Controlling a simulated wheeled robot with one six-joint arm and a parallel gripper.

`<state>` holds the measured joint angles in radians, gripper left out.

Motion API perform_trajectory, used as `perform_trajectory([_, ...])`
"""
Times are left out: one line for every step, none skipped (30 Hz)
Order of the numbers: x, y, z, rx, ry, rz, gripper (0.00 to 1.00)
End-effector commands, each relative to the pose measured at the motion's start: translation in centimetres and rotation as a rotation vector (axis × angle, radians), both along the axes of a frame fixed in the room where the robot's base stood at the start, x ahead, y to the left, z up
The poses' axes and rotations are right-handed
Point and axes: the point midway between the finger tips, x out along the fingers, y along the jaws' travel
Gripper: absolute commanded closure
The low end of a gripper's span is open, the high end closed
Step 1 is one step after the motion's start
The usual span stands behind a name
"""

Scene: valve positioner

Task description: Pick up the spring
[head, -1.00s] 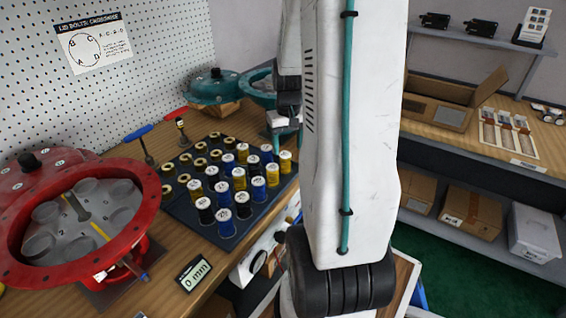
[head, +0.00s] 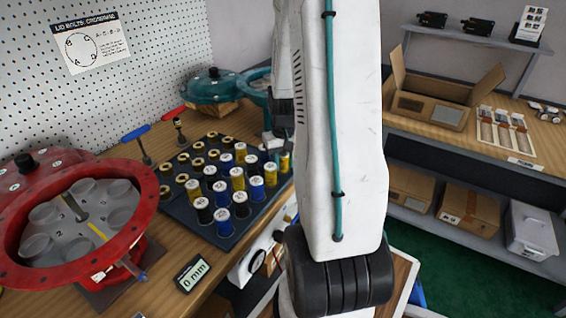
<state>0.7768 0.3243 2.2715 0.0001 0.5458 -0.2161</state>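Several springs with white labelled tops stand upright in rows on a dark tray (head: 256,214). Some are yellow, such as the yellow spring (head: 285,163) at the right edge. Which one the task means cannot be told. My gripper (head: 270,147) is low over the back right corner of the tray, close to the blue and yellow springs there. Its fingertips are small and partly hidden behind springs and my arm, so its opening and any contact are unclear.
A red open housing (head: 149,220) with clear cups stands at the left. A teal housing (head: 212,88) is behind the tray. Hand tools, including a blue-handled one (head: 137,132), stand left of the tray. A gauge (head: 193,273) reads 0 mm. A cardboard box (head: 432,102) sits on the right bench.

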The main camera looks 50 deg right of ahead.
Motion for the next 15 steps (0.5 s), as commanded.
perform_trajectory([0.0, 0.0, 0.0, 0.0, 0.0, 0.0, 0.93])
perform_trajectory([0.0, 0.0, 0.0, 0.0, 0.0, 0.0, 0.93])
perform_trajectory([0.0, 0.0, 0.0, 0.0, 0.0, 0.0, 0.93])
perform_trajectory([0.0, 0.0, 0.0, 0.0, 0.0, 0.0, 0.93])
perform_trajectory([0.0, 0.0, 0.0, 0.0, 0.0, 0.0, 0.93])
perform_trajectory([0.0, 0.0, 0.0, 0.0, 0.0, 0.0, 0.93])
perform_trajectory([0.0, 0.0, 0.0, 0.0, 0.0, 0.0, 0.93])
perform_trajectory([0.0, 0.0, 0.1, -0.001, -0.001, 0.0, 0.93])
perform_trajectory([0.0, 0.0, 0.2, -0.001, -0.001, 0.0, 0.93])
perform_trajectory([0.0, 0.0, 0.3, -0.001, -0.001, 0.0, 0.93])
perform_trajectory([0.0, 0.0, 0.4, -0.001, -0.002, 0.0, 0.93])
perform_trajectory([0.0, -0.1, 0.7, -0.002, -0.001, 0.0, 0.93])
perform_trajectory([0.1, -0.1, 0.9, -0.002, -0.002, 0.0, 0.93])
perform_trajectory([0.1, -0.1, 1.2, -0.002, -0.002, 0.0, 0.93])
perform_trajectory([0.1, -0.1, 1.8, -0.003, -0.003, 0.0, 0.93])
